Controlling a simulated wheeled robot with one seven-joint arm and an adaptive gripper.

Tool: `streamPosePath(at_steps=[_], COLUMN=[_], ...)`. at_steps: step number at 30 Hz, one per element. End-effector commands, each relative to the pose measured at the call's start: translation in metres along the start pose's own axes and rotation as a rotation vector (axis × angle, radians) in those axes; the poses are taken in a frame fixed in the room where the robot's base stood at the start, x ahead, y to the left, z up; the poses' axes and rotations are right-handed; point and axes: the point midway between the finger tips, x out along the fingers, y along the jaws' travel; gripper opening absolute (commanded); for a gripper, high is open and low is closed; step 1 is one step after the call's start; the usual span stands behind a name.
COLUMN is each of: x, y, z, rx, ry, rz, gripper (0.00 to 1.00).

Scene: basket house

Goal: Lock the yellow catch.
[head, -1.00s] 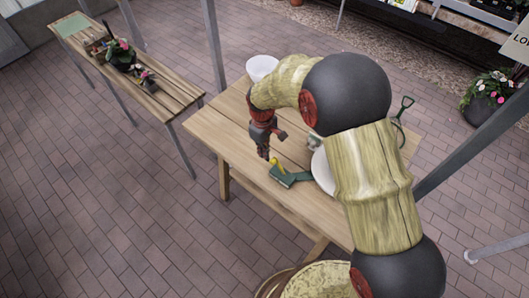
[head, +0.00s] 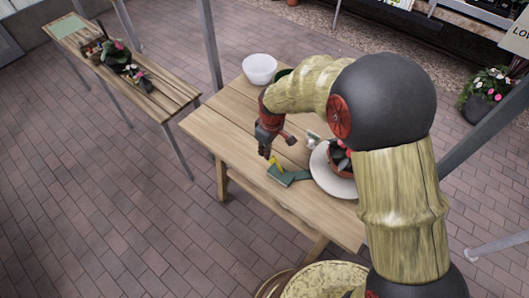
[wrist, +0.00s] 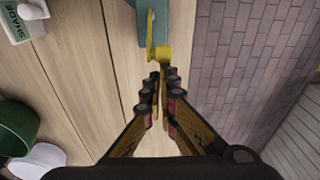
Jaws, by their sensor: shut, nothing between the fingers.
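The yellow catch (head: 274,162) stands at the left end of a green tool (head: 287,178) lying near the table's front edge. In the wrist view the yellow catch (wrist: 159,52) is just beyond my fingertips, at the end of the green body (wrist: 151,14). My gripper (head: 265,152) points down beside the catch in the head view. In the wrist view my gripper (wrist: 160,76) has its fingers shut together with nothing between them. The tips are very close to the catch; I cannot tell whether they touch it.
A potted plant (head: 341,160) stands on a pale round plate (head: 319,174) right of the tool. A white bowl (head: 259,69) is at the table's far end. A white label reading SHADE (wrist: 20,22) lies at upper left. The table's edge drops to brick floor close by.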

Motion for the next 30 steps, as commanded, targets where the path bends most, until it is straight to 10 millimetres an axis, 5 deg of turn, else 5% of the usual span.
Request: streamPosePath(at_steps=[13,30], x=[-0.011,-0.026], y=[-0.001,-0.003], z=[0.024,0.062], rx=[0.003,0.0], ry=[0.227,0.225], rz=[0.008,0.005], gripper=[0.0,0.0])
